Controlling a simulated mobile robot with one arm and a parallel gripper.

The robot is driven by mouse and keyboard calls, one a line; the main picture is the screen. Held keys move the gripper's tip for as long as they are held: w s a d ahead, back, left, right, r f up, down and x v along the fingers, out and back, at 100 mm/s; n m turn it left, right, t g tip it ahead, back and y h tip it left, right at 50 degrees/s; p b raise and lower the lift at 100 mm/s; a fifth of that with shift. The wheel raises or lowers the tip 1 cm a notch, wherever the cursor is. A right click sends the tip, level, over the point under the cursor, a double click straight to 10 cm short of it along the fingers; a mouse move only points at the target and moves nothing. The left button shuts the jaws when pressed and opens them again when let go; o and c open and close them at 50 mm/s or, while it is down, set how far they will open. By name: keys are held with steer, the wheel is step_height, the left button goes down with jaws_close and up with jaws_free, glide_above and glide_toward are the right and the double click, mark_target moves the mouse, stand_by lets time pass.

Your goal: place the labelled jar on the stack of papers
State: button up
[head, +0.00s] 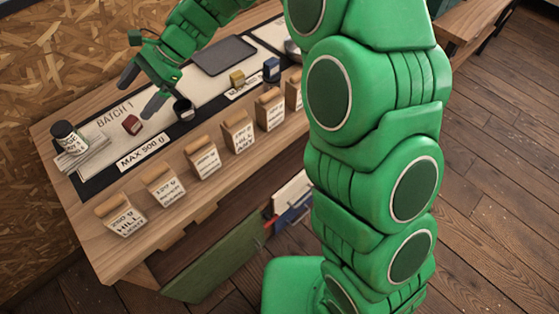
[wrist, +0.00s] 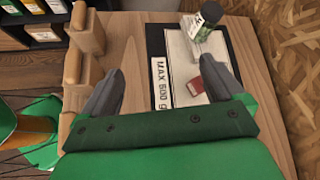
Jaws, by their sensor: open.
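The labelled jar (head: 66,136), with a dark lid and white label, stands upright at the left end of the table. Its base appears to rest on the stack of papers (head: 92,156). The jar also shows in the wrist view (wrist: 203,27), with the papers (wrist: 188,24) around its base. My gripper (head: 141,92) is open and empty above the table, apart from the jar, its fingers spread in the wrist view (wrist: 162,66). Nothing is between the fingers.
A red block (head: 132,125) and a dark cup (head: 183,109) are near my gripper. Several labelled bags (head: 203,160) line the table's front edge.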

steer(key=s+d+r+n+t+h, duration=0.15)
steer(key=s+d, duration=0.25)
steer(key=d, duration=0.8)
steer(key=s+d+r+n+t+h, duration=0.1)
steer(key=s+d+r+n+h, duration=0.25)
steer(key=d, duration=0.95)
steer(key=s+d+f+n+t+h, duration=0.1)
steer(key=s+d+h, duration=0.1)
steer(key=s+d, duration=0.6)
steer(key=s+d+f+n+t+h, duration=0.1)
steer(key=s+d, duration=0.6)
steer(key=d, duration=0.8)
steer(key=shift+s+d+f+h, duration=0.25)
steer(key=shift+s+h, duration=0.1)
steer(key=shift+h, duration=0.25)
